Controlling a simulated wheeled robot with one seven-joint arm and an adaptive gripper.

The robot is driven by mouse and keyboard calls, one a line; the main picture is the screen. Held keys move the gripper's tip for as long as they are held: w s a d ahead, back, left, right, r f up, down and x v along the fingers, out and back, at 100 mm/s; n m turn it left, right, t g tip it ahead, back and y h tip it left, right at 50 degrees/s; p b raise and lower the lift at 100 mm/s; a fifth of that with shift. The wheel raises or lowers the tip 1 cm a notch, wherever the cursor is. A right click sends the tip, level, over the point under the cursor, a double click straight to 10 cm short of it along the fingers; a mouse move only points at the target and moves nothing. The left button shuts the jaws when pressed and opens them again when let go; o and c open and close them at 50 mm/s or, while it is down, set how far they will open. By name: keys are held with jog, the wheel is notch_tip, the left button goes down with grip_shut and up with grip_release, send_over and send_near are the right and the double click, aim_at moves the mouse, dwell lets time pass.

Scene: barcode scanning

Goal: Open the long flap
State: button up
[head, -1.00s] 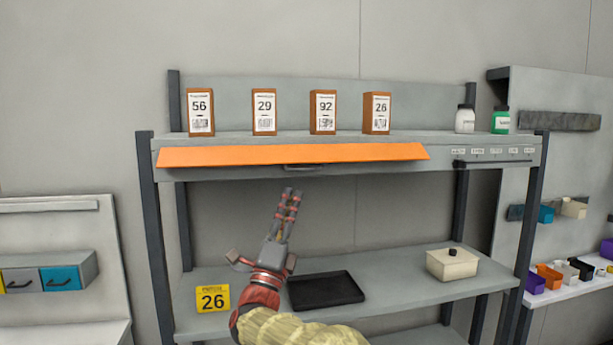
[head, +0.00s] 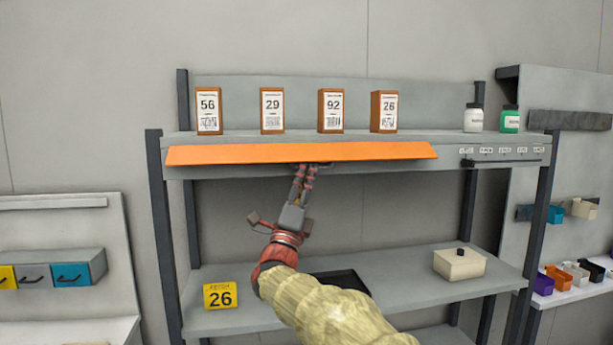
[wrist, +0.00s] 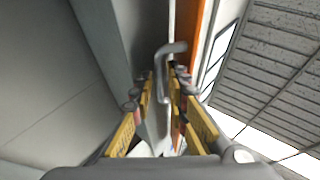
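The long flap (head: 300,153) is an orange panel along the upper shelf's front edge, hanging with its face slanted outward. A grey bar handle is at its lower edge, largely hidden by my fingers in the head view. My gripper (head: 305,168) points up at the handle from below, just under the flap's middle. In the wrist view the bent handle (wrist: 172,49) lies between the two fingers (wrist: 161,85). The fingers look apart, with room around the bar. The flap's orange edge (wrist: 196,40) runs beside the right finger.
Several numbered boxes (head: 272,111) and two bottles (head: 473,118) stand on the upper shelf (head: 430,137). Below are a black tray (head: 340,280), partly behind my arm, a cream lidded box (head: 459,263) and a yellow 26 sign (head: 220,295). The space between the shelves is mostly free.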

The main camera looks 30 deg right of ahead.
jog(key=shift+c, duration=0.5)
grip_shut()
jog(key=n+y, duration=0.1)
jog(key=s+n+y+p, duration=0.1)
jog(key=r+y, duration=0.1)
jog(key=shift+s+a+r+n, duration=0.1)
jog(key=shift+s+a+n, duration=0.15)
jog(key=shift+s+n, duration=0.15)
